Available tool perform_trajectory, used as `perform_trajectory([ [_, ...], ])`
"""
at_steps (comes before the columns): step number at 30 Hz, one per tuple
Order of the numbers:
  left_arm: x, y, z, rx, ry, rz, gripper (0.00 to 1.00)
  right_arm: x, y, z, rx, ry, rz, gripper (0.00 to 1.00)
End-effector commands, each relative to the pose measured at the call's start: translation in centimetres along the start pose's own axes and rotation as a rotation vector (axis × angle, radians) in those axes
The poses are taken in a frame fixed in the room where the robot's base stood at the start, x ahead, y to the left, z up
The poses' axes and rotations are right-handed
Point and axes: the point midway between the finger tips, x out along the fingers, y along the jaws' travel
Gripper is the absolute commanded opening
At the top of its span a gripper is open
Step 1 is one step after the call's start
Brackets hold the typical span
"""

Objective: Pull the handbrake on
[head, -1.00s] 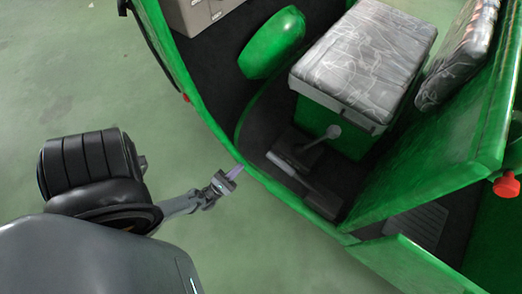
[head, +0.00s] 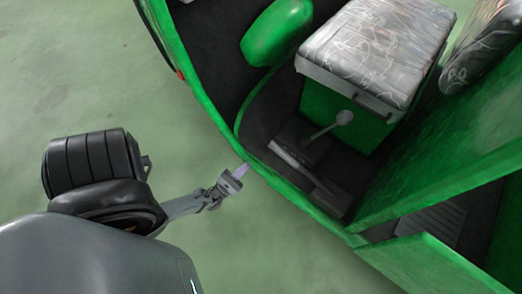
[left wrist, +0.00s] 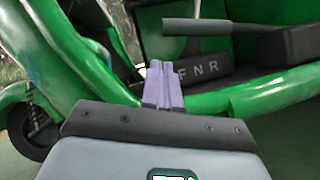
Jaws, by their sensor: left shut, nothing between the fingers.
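The handbrake appears to be the low lever with a grey grip (head: 286,156) on the rickshaw's floor, just inside the green sill. Its thin rod runs to a black box (head: 331,199). In the left wrist view the dark cylindrical grip (left wrist: 196,27) lies nearly level, ahead and above. My left gripper (head: 242,170) is shut and empty, outside the cab by the sill's edge. Its pale purple fingers (left wrist: 162,76) are together and apart from the grip. My right gripper is in neither view.
A round-knobbed lever (head: 344,118) rises beyond the grip, near a panel marked F N R (left wrist: 198,69). The wrapped seat (head: 375,50) stands behind it. The green sill (head: 290,190) lies between my left gripper and the handbrake. Clear floor (head: 250,250) lies outside.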

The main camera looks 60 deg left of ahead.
Motion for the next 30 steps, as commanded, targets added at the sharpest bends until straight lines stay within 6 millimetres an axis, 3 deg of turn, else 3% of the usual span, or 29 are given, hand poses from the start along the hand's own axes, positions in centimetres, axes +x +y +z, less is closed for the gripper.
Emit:
perform_trajectory([
  [8, 1.8, 0.0, 0.1, -0.001, -0.003, 0.001, 0.0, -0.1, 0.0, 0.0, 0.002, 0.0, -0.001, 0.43],
  [21, 8.1, -0.1, -0.1, 0.0, -0.003, 0.0, 0.0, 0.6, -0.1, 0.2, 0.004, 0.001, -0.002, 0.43],
  [30, 10.0, 0.0, 0.0, 0.0, -0.001, 0.0, 0.0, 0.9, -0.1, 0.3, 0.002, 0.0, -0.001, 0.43],
])
